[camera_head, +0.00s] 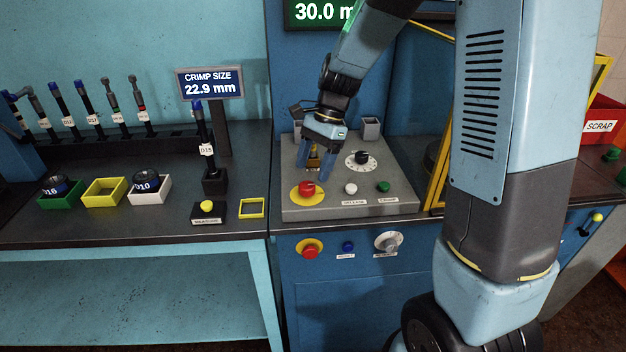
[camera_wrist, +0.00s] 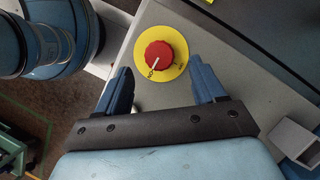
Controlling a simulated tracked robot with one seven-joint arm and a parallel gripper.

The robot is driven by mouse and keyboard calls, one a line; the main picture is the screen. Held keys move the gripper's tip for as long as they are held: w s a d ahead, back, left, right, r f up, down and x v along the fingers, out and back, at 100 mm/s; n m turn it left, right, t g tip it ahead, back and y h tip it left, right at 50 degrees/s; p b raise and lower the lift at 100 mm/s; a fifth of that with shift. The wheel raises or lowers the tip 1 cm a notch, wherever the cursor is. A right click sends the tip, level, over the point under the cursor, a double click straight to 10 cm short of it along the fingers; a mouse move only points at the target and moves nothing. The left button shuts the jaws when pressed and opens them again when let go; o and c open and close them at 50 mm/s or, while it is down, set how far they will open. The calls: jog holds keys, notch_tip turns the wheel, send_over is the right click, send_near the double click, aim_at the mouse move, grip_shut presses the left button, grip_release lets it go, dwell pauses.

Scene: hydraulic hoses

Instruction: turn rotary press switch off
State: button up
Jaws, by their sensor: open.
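The rotary press switch is a red knob (camera_head: 307,188) on a yellow disc, at the front left of the grey control panel (camera_head: 290,212). In the wrist view the red knob (camera_wrist: 160,52) has a white pointer line aimed at the lower left, by a small label that seems to read ON. A second small label lies to its lower right on the disc. My gripper (camera_head: 315,168) points down over the panel, just behind the knob. In the wrist view my gripper (camera_wrist: 160,70) is open and empty, with one finger on each side of the knob. Contact cannot be told.
A black dial (camera_head: 362,158), a white button (camera_head: 351,188) and a green button (camera_head: 383,187) share the panel. A small grey open box (camera_head: 371,128) stands at its back. A red button (camera_head: 309,251) sits on the cabinet front below.

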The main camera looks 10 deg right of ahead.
aim_at(308, 184)
jog(key=shift+x, duration=2.2)
jog(key=shift+c, duration=0.4)
